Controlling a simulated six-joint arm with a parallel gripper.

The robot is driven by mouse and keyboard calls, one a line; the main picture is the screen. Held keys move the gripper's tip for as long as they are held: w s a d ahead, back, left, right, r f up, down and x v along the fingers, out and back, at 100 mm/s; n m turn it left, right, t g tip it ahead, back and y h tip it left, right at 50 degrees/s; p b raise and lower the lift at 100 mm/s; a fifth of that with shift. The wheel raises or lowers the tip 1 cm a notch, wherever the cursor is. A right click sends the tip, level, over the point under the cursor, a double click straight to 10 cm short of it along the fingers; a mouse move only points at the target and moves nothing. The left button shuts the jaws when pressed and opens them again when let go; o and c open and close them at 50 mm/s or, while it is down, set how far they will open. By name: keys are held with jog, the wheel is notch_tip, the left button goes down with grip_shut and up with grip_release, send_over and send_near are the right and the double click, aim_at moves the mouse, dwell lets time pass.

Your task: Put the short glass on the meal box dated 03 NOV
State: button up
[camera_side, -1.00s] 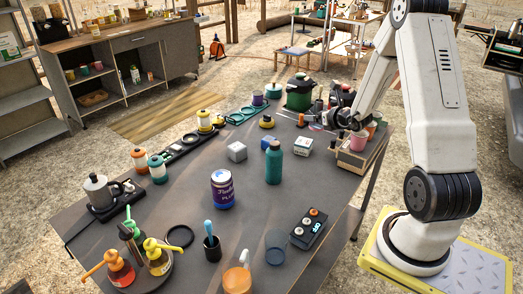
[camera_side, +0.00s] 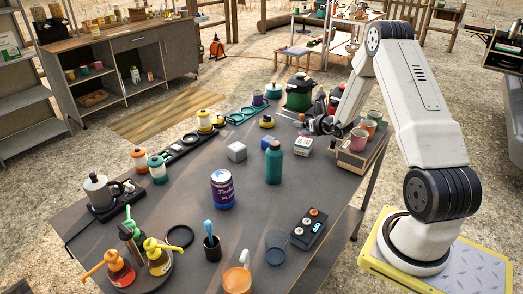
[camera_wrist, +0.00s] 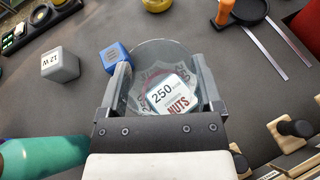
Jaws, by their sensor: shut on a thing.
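My gripper (camera_wrist: 164,82) is shut on a clear glass (camera_wrist: 158,47), held by its sides between the two fingers. A white box (camera_wrist: 168,95) marked "250" and "NUTS" shows through the glass; I cannot tell the gap between them. In the side view my gripper (camera_side: 321,125) is just behind and above the white box (camera_side: 304,146), and the held glass cannot be made out. A grey cube (camera_side: 236,151) and a blue box (camera_side: 267,143) stand left of it. The cube (camera_wrist: 62,65) shows "12" and other marks in the wrist view. No "03 NOV" date is readable.
A teal bottle (camera_side: 274,162) stands close in front of the boxes. A wooden rack with cups (camera_side: 358,141) is to the right, and a green pot (camera_side: 299,93) stands behind. The table's middle left is fairly clear.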

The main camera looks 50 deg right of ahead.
aim_at(304, 130)
jog(key=shift+f, duration=0.1)
jog(key=shift+w+d+f, duration=0.1)
jog(key=shift+w+f, duration=0.05)
jog(key=shift+f, duration=1.55)
jog(key=shift+f, duration=0.2)
jog(key=o, duration=1)
jog(key=shift+o, duration=0.2)
jog(key=shift+r, duration=0.1)
jog(key=shift+r, duration=0.15)
jog(key=v, duration=1.2)
jog(key=shift+w, duration=0.1)
